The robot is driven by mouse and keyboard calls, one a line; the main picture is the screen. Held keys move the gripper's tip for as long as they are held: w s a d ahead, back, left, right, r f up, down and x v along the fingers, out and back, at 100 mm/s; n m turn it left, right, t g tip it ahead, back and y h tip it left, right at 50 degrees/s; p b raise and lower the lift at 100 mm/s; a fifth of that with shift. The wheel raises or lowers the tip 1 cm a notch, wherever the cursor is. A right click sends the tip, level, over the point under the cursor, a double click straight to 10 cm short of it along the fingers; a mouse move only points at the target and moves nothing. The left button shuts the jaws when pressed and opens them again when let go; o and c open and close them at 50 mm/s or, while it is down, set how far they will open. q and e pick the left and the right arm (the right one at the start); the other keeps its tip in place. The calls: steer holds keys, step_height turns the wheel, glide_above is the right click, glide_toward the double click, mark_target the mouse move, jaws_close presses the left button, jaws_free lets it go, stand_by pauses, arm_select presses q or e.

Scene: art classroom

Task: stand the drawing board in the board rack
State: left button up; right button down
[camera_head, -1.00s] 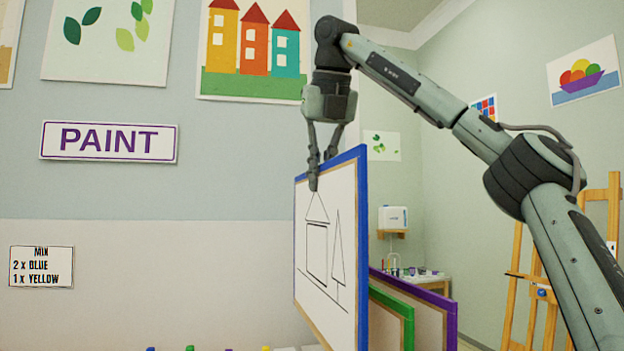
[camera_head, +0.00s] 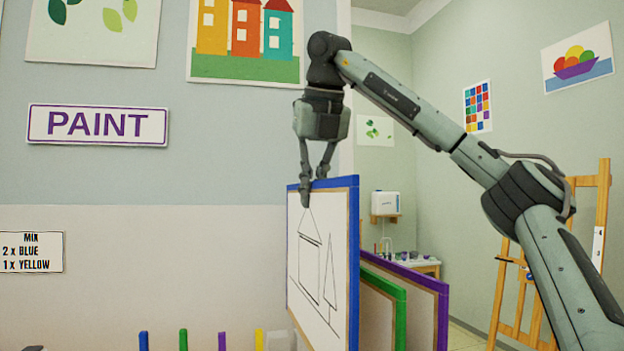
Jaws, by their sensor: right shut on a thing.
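The drawing board (camera_head: 318,270) has a blue edge and a white sheet with a line drawing of a house and a tree. My right gripper (camera_head: 313,192) is shut on its top edge from above and holds it upright. The board's lower end is cut off by the frame's bottom edge. Several coloured upright posts, blue, green (camera_head: 183,340), purple and yellow, stand at the bottom left of the board; they may be part of the board rack, whose base is out of view. My left gripper is not in view.
A green-edged board (camera_head: 384,305) and a purple-edged board (camera_head: 425,290) stand upright just right of the held board. A wooden easel (camera_head: 548,260) stands at the far right. A small table (camera_head: 428,266) is at the back. The wall with the PAINT sign (camera_head: 97,125) is behind.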

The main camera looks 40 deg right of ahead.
glide_above(312, 269)
steer(key=w+d, duration=0.1)
steer(key=shift+w+d+f, duration=0.15)
steer(key=shift+f, duration=1.95)
steer(key=shift+f+b, duration=0.4)
steer(key=shift+f, duration=0.1)
steer(key=shift+f+b, duration=0.55)
steer(key=shift+f, duration=0.3)
steer(key=shift+f+b, duration=0.55)
steer(key=shift+f, duration=0.2)
steer(key=shift+f+b, duration=1)
steer(key=shift+f, duration=0.45)
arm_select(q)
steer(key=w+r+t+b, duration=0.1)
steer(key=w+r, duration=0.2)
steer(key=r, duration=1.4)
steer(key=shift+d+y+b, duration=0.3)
arm_select(e)
steer(key=shift+f, duration=1.15)
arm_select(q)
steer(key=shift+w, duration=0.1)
arm_select(e)
steer(key=c, duration=1.6)
jaws_free()
